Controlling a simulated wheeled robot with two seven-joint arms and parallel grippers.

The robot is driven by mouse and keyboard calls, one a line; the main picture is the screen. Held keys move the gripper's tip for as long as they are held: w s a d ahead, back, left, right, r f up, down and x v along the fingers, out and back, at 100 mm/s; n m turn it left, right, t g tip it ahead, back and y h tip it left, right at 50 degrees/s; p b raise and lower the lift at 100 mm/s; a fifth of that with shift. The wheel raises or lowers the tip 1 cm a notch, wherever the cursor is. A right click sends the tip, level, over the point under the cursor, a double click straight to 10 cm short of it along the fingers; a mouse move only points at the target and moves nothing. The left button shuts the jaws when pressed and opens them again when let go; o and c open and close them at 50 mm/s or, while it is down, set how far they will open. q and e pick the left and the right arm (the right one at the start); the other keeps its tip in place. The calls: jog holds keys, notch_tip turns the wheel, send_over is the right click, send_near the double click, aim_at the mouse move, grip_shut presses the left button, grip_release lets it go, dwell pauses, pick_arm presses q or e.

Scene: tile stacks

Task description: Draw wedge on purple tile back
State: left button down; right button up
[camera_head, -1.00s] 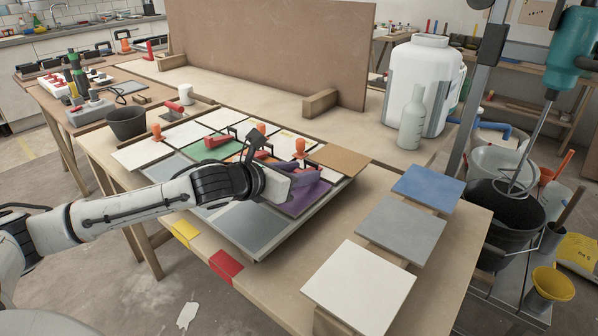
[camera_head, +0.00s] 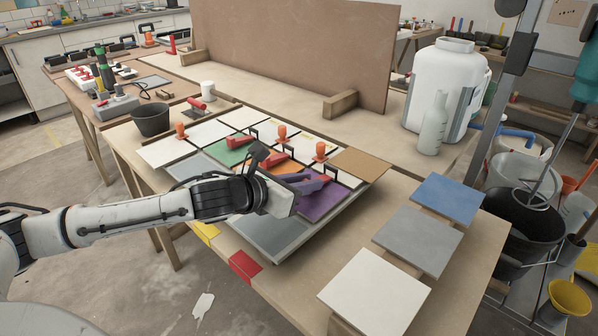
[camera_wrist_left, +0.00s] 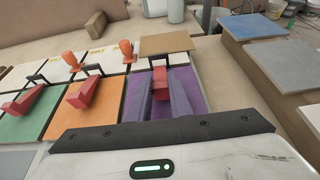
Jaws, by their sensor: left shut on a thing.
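The purple tile (camera_head: 325,205) lies at the right of the tile board, and it also shows in the left wrist view (camera_wrist_left: 183,70). A red wedge (camera_wrist_left: 160,84) sits over the purple tile, near a black bracket at its far edge. My left gripper (camera_head: 318,183) is low over the purple tile. In the left wrist view, its two purplish fingers (camera_wrist_left: 161,90) lie on either side of the red wedge and are shut on it. The head view mostly hides this wedge behind the gripper. My right gripper is not in view.
Red wedges also sit on the green tile (camera_wrist_left: 25,122) and orange tile (camera_wrist_left: 100,108). Orange knobs (camera_head: 281,131) stand behind them. A tan tile (camera_head: 362,164) lies beyond the purple one. Blue (camera_head: 449,195), grey (camera_head: 418,240) and white (camera_head: 374,291) tiles stand at the right.

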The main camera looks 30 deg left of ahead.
pick_arm(q)
jog(key=c, duration=1.6)
grip_release()
jog(key=shift+s, duration=0.1)
jog(key=shift+s+a+r, duration=0.1)
jog(key=shift+s+a, duration=0.05)
jog(key=shift+s, duration=0.3)
jog(key=b+v, duration=0.1)
jog(key=v, duration=0.5)
jog(key=shift+s+a, duration=0.1)
jog(key=shift+s, duration=0.1)
jog(key=shift+s+r, duration=0.2)
jog(key=shift+s, duration=0.1)
jog(key=shift+p+v, duration=0.4)
jog(key=shift+v, duration=0.4)
jog(key=shift+s+r, duration=0.15)
jog(key=shift+s, duration=0.1)
